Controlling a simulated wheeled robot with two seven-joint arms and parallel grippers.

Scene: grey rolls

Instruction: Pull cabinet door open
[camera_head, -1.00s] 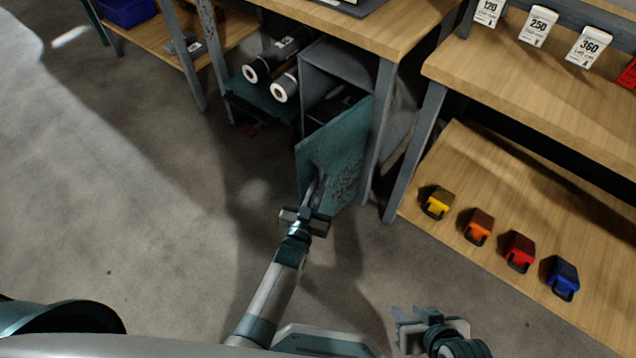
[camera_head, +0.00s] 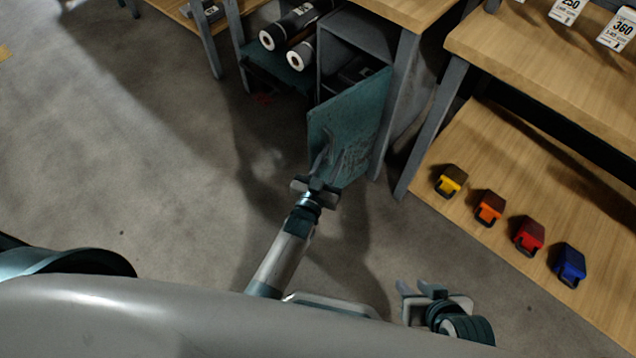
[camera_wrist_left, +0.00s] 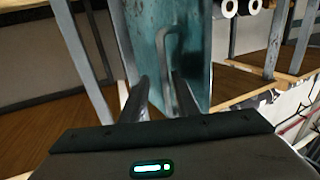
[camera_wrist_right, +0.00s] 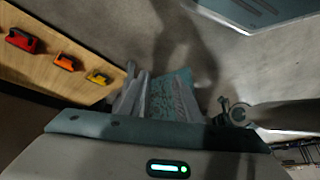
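The teal, worn cabinet door (camera_head: 347,112) stands swung out from the grey cabinet (camera_head: 358,35) under the wooden table, so part of the dark inside shows. It also fills the upper middle of the left wrist view (camera_wrist_left: 190,60). My left gripper (camera_head: 319,168) is at the door's outer face. In the left wrist view its fingers (camera_wrist_left: 160,85) are apart, with the metal bar handle (camera_wrist_left: 163,45) between or just beyond them; contact is unclear. My right gripper (camera_head: 417,290) is low, away from the door, its fingers apart and empty.
A wooden shelf unit (camera_head: 470,145) on the right holds yellow, orange, red and blue boxes. Dark rolls with white ends (camera_head: 300,55) lie left of the cabinet. A table leg (camera_head: 397,100) stands right of the door. The concrete floor (camera_head: 130,150) on the left is clear.

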